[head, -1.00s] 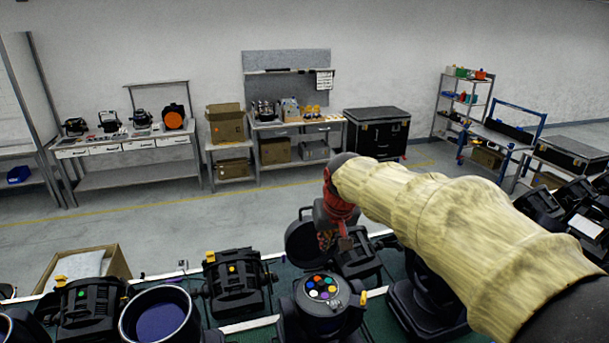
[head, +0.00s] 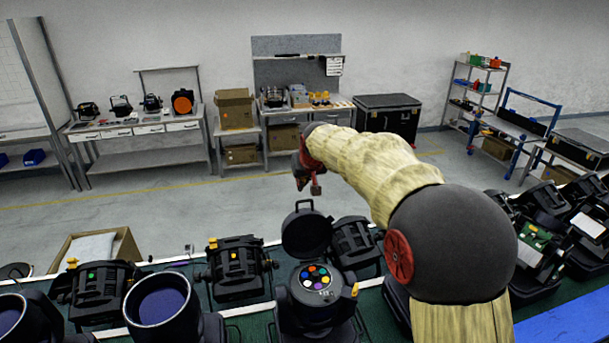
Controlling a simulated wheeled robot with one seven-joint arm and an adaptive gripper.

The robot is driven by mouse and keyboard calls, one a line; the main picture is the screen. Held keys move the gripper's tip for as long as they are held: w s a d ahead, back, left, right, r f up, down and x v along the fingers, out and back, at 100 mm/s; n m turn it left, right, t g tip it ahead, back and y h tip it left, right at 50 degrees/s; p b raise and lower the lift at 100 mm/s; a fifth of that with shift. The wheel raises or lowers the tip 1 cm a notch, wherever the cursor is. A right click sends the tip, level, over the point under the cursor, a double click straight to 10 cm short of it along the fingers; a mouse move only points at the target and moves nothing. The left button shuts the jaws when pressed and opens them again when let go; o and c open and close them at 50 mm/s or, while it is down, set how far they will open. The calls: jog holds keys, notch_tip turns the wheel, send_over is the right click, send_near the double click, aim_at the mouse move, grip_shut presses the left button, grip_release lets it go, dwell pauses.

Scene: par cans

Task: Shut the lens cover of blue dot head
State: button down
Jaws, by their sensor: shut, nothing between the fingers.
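A black lamp head (head: 318,308) at the bottom middle shows a round face with several coloured lenses. Its round black lens cover (head: 306,233) stands open, tilted up behind the lens face, with a small loop at its top. I cannot make out a separate blue dot marking on this head. A neighbouring head with a green dot (head: 91,274) and one with a yellow dot (head: 233,255) stand to its left. My gripper (head: 309,187), red and dark, is shut and empty. It appears above the cover in the picture, apart from it.
An open-fronted black lamp with a bluish lens (head: 163,305) stands between the dotted heads. More black heads crowd the green bench at right, near a blue strip (head: 570,322). A cardboard box (head: 98,247) sits beyond the bench. The floor behind is clear.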

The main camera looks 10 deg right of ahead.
jog(key=s, duration=0.1)
jog(key=s+f+p, duration=0.1)
jog(key=s, duration=0.1)
jog(key=shift+f, duration=0.2)
jog(key=shift+s, duration=0.1)
dwell(0.5)
jog(key=shift+f+b, duration=0.1)
jog(key=shift+b, duration=0.2)
